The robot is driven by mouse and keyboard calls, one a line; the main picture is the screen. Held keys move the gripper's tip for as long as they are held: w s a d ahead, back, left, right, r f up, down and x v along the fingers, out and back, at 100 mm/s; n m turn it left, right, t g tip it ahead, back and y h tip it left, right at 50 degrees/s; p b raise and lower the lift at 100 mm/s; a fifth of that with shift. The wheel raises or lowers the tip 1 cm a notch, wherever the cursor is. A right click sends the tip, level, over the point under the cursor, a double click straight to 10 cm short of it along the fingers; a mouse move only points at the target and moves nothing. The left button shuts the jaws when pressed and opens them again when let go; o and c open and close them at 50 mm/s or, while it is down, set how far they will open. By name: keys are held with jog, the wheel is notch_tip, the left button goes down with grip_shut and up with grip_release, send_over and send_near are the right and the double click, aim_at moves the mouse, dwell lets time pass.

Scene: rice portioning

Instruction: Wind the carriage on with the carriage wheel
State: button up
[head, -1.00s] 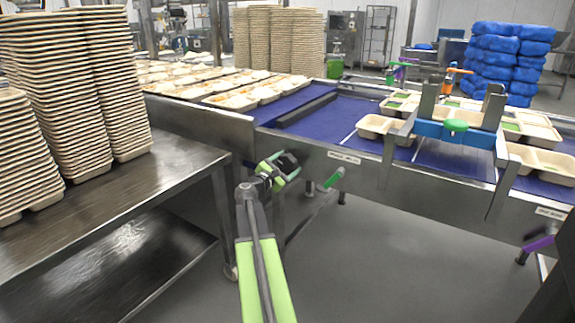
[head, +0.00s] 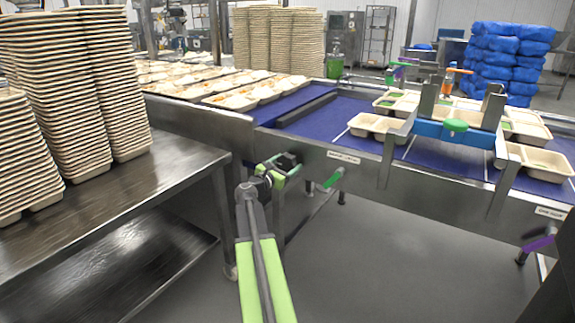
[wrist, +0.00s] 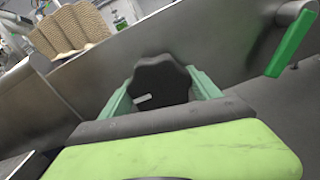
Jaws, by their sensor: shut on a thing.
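The carriage wheel, a black lobed knob (wrist: 160,80), sits on the side of the belt line in the wrist view. It also shows as a small dark shape in the head view (head: 291,160). My gripper (head: 282,170) is shut on this knob. In the wrist view its two green fingers (wrist: 160,94) stand on either side of the knob. The blue belt (head: 335,117) carries beige tray pairs (head: 375,126), several with green contents. A blue crosspiece on grey uprights (head: 428,129), with a green knob, spans the belt. I cannot tell which part is the carriage.
A green lever (head: 334,177) sits just right of my gripper and shows in the wrist view (wrist: 291,43). A purple lever (head: 540,243) is farther right. A steel table (head: 150,190) with tall tray stacks (head: 95,90) stands left. The floor in front is clear.

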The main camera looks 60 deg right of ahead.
jog(key=o, duration=1.4)
jog(key=a, duration=1.7)
jog(key=shift+a, duration=0.25)
